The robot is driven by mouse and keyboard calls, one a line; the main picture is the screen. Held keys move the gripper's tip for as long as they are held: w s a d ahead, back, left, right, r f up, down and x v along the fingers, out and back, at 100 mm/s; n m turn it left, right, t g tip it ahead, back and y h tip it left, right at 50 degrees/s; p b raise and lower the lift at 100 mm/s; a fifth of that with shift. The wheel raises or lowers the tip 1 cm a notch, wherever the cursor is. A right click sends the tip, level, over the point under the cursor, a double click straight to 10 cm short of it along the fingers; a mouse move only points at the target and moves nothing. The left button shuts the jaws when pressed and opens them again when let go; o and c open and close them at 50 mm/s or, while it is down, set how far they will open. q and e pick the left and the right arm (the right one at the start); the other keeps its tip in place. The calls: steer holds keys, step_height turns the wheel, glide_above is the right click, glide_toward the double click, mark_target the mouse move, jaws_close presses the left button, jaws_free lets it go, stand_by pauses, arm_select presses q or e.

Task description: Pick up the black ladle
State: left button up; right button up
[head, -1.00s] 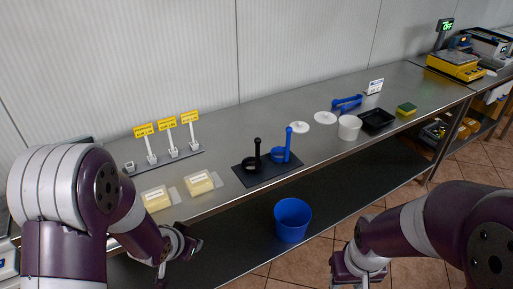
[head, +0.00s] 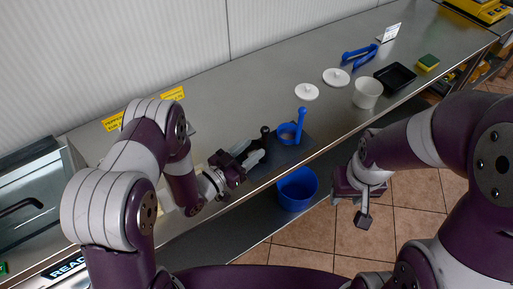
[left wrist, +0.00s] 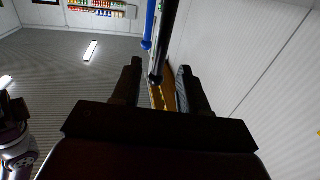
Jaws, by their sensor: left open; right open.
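The black ladle stands on a dark mat (head: 290,155). In the head view only its knobbed handle top (head: 265,130) shows clearly; my left gripper hides most of the rest. My left gripper (head: 251,158) is open at the ladle. In the left wrist view, the black handle (left wrist: 165,45) rises between the two open fingers (left wrist: 160,72); I cannot tell whether they touch it. The blue ladle (head: 299,125) stands just right of the black one; its handle also shows in the left wrist view (left wrist: 149,25). My right gripper (head: 362,205) is open and empty, off the counter's front.
Right along the steel counter are white lids (head: 336,77), a white tub (head: 367,93), a black tray (head: 396,76), blue tongs (head: 360,55) and a sponge (head: 428,62). A blue bucket (head: 297,190) is below the counter edge. Yellow price signs (head: 172,94) stand behind my left arm.

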mark_target(263, 141)
arm_select(q)
steer(key=p+x, duration=0.1)
steer(key=x, duration=0.4)
steer(key=shift+w+d+p, duration=0.15)
steer(key=shift+d+p, duration=0.05)
steer(key=shift+p, duration=0.2)
steer(key=shift+w+d+f, duration=0.1)
steer(key=shift+w+f, duration=0.05)
steer(key=shift+w, duration=0.05)
jaws_close()
